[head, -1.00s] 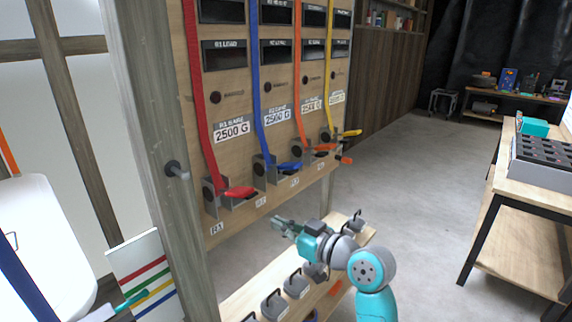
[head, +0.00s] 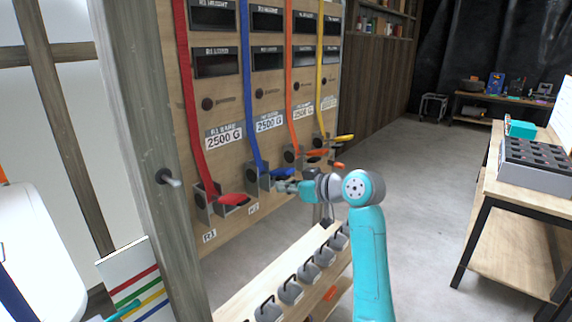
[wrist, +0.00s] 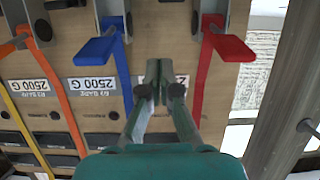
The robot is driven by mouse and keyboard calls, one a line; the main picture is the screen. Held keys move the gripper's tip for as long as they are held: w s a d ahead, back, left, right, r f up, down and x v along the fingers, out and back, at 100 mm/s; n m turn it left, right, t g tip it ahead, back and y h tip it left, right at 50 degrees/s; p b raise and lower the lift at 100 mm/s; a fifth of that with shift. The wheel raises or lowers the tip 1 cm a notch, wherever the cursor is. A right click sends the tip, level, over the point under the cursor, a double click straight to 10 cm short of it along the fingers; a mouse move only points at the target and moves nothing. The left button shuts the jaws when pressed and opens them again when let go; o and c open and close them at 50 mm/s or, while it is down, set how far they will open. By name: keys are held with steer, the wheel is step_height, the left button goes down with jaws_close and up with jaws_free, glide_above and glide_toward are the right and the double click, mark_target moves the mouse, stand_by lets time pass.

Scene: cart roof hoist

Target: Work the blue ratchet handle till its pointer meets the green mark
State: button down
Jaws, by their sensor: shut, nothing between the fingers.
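The blue ratchet handle (head: 283,172) sticks out from its bracket at the foot of the blue strap (head: 247,90). In the wrist view, which is upside down, the blue handle (wrist: 97,48) is a flat paddle at upper left. My gripper (head: 281,187) is shut and empty, close by the blue handle in the head view. In the wrist view my gripper (wrist: 160,68) points at the board between the blue and red handles, apart from both. I cannot make out a pointer or a green mark.
The red handle (head: 232,199) is left of the blue one; the orange handle (head: 317,153) and yellow handle (head: 345,138) are right. A shelf with several grey weights (head: 290,290) lies below. A wooden post (head: 150,150) stands at the left.

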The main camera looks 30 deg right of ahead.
steer(key=w+d+r+g+h, duration=0.1)
steer(key=w+d+r, duration=0.3)
steer(key=d+r, duration=0.4)
step_height(320, 180, up, 2)
steer(key=shift+d+r+g, duration=0.25)
steer(key=shift+d+g, duration=0.05)
steer(key=shift+g, duration=0.6)
steer(key=shift+w, duration=0.1)
glide_above(286, 169)
steer(key=f, duration=0.5)
steer(key=shift+w+a+f, duration=0.1)
steer(key=shift+w+a, duration=0.1)
steer(key=shift+a, duration=0.05)
steer(key=f, duration=0.3)
steer(key=shift+s+d, duration=0.15)
steer(key=shift+s, duration=0.05)
steer(key=shift+s+f, duration=0.15)
steer(key=shift+f, duration=0.4)
